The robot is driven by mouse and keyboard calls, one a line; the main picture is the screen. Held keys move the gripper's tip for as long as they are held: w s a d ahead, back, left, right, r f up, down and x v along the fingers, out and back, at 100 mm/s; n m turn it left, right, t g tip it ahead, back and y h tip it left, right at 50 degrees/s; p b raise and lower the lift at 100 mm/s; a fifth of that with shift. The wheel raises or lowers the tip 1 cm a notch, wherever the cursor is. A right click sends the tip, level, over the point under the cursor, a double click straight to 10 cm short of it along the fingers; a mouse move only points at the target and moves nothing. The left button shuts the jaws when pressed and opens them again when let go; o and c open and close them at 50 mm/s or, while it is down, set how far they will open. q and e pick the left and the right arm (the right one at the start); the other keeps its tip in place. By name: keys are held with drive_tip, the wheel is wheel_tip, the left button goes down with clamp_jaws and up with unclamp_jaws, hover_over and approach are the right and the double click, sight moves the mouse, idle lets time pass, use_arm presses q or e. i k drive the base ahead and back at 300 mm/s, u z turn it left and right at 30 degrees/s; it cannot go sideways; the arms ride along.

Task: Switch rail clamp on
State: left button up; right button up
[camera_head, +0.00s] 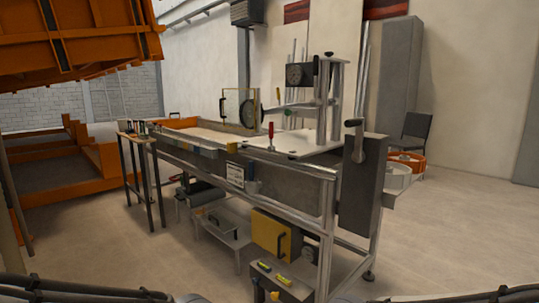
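A small upright clamp with a red handle (270,130) stands at the front rail of the sandbed bench, near the middle of the view. It looks like the rail clamp, but it is too small to tell its switch position. The sandbed bench (290,190) is a long metal frame with a trough. Neither of my grippers shows; only dark parts of my arms show along the bottom edge, well apart from the bench.
A crank handle (356,140) sits on a grey box at the bench's right end. A small side table (135,138) stands at the left end. A low shelf unit (282,284) stands in front. A chair (414,137) is behind. Floor is clear at the lower left and right.

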sight(271, 148)
drive_tip(key=k, duration=0.65)
drive_tip(key=u, duration=0.45)
drive_tip(key=i, duration=0.5)
drive_tip(key=u, duration=0.6)
drive_tip(key=i, duration=0.65)
drive_tip(key=z, duration=0.65)
drive_tip(key=i, duration=0.7)
drive_tip(key=z, duration=0.7)
